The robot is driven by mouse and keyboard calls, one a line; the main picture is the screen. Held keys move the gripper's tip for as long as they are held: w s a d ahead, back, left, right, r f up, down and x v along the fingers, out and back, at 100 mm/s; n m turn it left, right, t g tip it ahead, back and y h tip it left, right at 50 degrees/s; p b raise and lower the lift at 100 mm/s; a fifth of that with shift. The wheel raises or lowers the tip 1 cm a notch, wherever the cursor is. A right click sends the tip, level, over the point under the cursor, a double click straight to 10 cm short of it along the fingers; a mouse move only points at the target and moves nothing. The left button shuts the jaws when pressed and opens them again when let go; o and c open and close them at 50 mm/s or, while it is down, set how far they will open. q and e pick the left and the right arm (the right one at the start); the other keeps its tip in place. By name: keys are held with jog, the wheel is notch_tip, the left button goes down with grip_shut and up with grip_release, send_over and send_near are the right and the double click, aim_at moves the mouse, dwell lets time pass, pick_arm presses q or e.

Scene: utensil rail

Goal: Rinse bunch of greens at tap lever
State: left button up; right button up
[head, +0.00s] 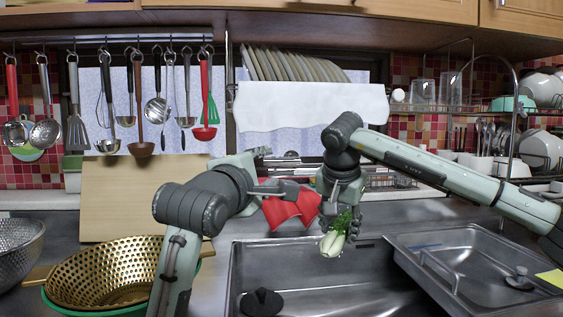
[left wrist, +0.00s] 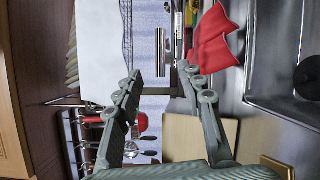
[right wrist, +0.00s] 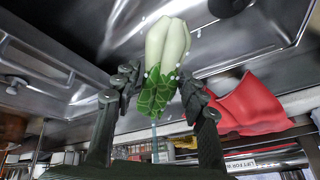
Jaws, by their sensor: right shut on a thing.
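The bunch of greens (head: 332,244), with white stalks and green leaves, hangs stalks-down over the sink. My right gripper (head: 342,208) is shut on its leafy part; the right wrist view shows the greens (right wrist: 165,45) between both fingers. Small white specks surround the greens, and a thin pale line (right wrist: 154,142) shows by the leaves. My left gripper (left wrist: 162,75) is open and empty behind the sink. A metal tap part (left wrist: 179,40) lies beyond its fingertips. In the right wrist view a metal bar (right wrist: 265,160) bears a label starting "LIFT FOR". The spout is mostly hidden.
The sink (head: 235,275) holds a black object (head: 261,303). A red cloth (head: 292,209) lies at its back edge, near both grippers. A gold colander (head: 115,270) stands left, a cutting board (head: 130,200) behind it. A metal drain tray (head: 475,262) is right.

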aim_at(279, 162)
pick_arm(q)
jog(key=x, duration=1.1)
jog(key=shift+w, duration=0.1)
grip_shut()
